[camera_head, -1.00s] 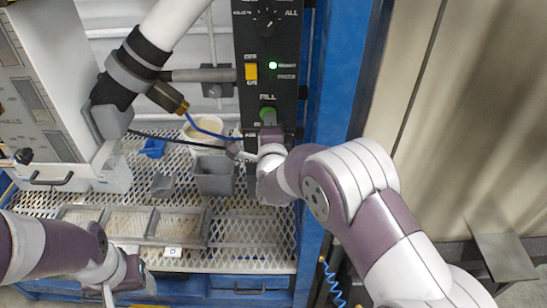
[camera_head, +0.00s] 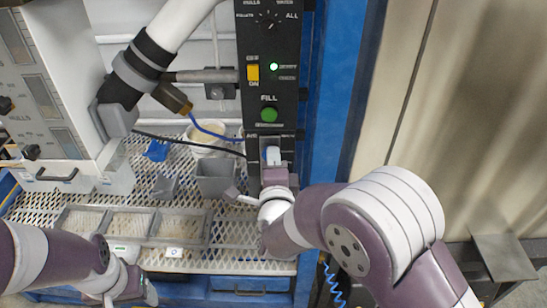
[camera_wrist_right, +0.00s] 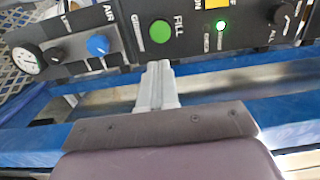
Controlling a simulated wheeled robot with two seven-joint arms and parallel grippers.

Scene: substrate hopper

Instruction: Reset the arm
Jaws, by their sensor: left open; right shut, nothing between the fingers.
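My right gripper (camera_head: 272,156) is in front of the black control panel (camera_head: 271,60), just below the green FILL button (camera_head: 268,115). In the right wrist view its fingers (camera_wrist_right: 157,84) are shut together with nothing between them, and the green button (camera_wrist_right: 160,32) is just past the tips. Whether the tips touch the panel is hard to tell. My left arm comes in at the lower left, and its gripper (camera_head: 147,293) is low at the front edge of the mesh shelf; its fingers are hardly visible.
Grey trays (camera_head: 129,225) with substrate stand on the mesh shelf (camera_head: 235,235). A grey bin (camera_head: 215,179) and a cream pot (camera_head: 206,139) stand behind. A white pipe with a nozzle (camera_head: 172,98) hangs above. In the right wrist view, a blue AIR knob (camera_wrist_right: 98,45) and a gauge (camera_wrist_right: 25,60) show.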

